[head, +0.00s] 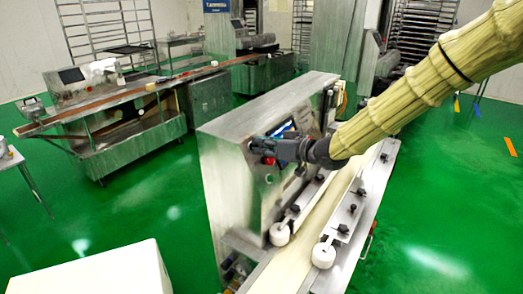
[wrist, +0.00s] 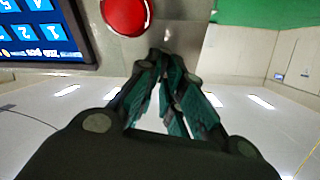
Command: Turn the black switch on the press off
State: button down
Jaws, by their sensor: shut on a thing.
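The press (head: 232,170) is a tall steel machine in the middle of the head view. My gripper (head: 256,147) reaches its front panel from the right, close to a red button (head: 268,160). In the wrist view my gripper's fingers (wrist: 160,56) converge on the steel panel just below and right of the red button (wrist: 125,14). They are closed around a small dark part at the panel, which fits the black switch. The fingertips hide most of it, so its turned position cannot be told.
A lit touchscreen (wrist: 38,32) sits left of the red button. A conveyor belt (head: 305,240) with white rollers runs below my arm. A white box (head: 95,270) stands at the front left. Green floor is open on the right.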

jog(key=n+b, duration=0.1)
jog(key=n, duration=0.2)
jog(key=n+g+y+b, duration=0.1)
jog(key=n, duration=0.3)
jog(key=shift+d+f+g, duration=0.1)
jog(key=shift+f+g, duration=0.05)
jog(key=shift+g, duration=0.15)
jog(key=n+g+b, duration=0.1)
jog(key=n, duration=0.5)
jog(key=shift+w+b, duration=0.1)
jog(key=shift+b, duration=0.25)
jog(key=shift+r+n+g, duration=0.2)
jog(key=shift+n+g, duration=0.1)
jog(key=shift+n, duration=0.1)
jog(key=c, duration=1.6)
grip_release()
jog(key=shift+o, duration=0.2)
jog(key=v, duration=1.2)
jog(key=shift+f, duration=0.1)
